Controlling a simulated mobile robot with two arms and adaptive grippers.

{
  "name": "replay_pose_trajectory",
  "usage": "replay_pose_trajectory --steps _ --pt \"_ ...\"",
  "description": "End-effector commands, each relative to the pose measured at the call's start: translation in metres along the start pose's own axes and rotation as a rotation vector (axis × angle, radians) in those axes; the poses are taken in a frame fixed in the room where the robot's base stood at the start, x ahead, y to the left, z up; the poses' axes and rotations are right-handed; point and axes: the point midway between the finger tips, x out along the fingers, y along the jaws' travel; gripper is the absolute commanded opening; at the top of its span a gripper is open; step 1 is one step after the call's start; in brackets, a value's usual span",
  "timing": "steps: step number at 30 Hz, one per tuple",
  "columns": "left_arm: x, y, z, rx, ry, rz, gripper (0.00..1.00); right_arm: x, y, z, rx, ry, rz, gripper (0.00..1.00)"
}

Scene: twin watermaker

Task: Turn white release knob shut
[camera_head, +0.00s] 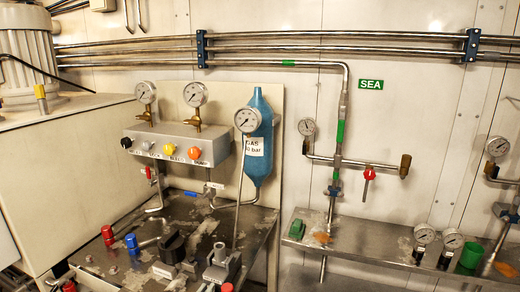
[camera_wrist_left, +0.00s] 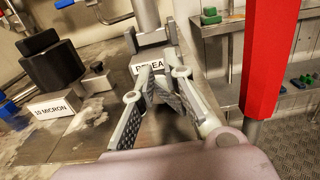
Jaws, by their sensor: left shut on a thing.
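A grey valve fitting (camera_head: 220,266) with a pale top stands on the metal bench at the bottom middle of the head view. In the left wrist view, a grey fitting (camera_wrist_left: 152,40) has a white label reading "RELEA", partly covered by my finger. My left gripper (camera_wrist_left: 160,78) is closed in front of this label, its two fingers converging on something. The white release knob is not clearly visible; the fingers hide what lies between them. I cannot make out the left gripper in the head view. My right gripper is in neither view.
A black fitting (camera_wrist_left: 48,65) labelled 10 MICRON stands left of the gripper. A tall red bar (camera_wrist_left: 266,60) stands close on the right. A panel (camera_head: 180,142) with coloured knobs and gauges is behind the bench. A blue cylinder (camera_head: 258,140) hangs beside it.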

Motion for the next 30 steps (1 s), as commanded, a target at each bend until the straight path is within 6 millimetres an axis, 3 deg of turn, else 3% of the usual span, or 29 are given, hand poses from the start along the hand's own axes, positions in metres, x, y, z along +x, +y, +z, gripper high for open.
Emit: replay_pose_trajectory --steps 10,22,30 --pt "-0.003 -0.003 0.007 0.001 0.001 -0.001 0.0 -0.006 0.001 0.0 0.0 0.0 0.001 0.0" --pt "-0.05 -0.001 0.005 0.001 0.004 0.002 0.0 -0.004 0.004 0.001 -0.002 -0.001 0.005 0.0" --pt "-0.061 -0.001 0.006 0.001 0.003 0.003 0.0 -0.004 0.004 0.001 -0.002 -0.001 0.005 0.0"
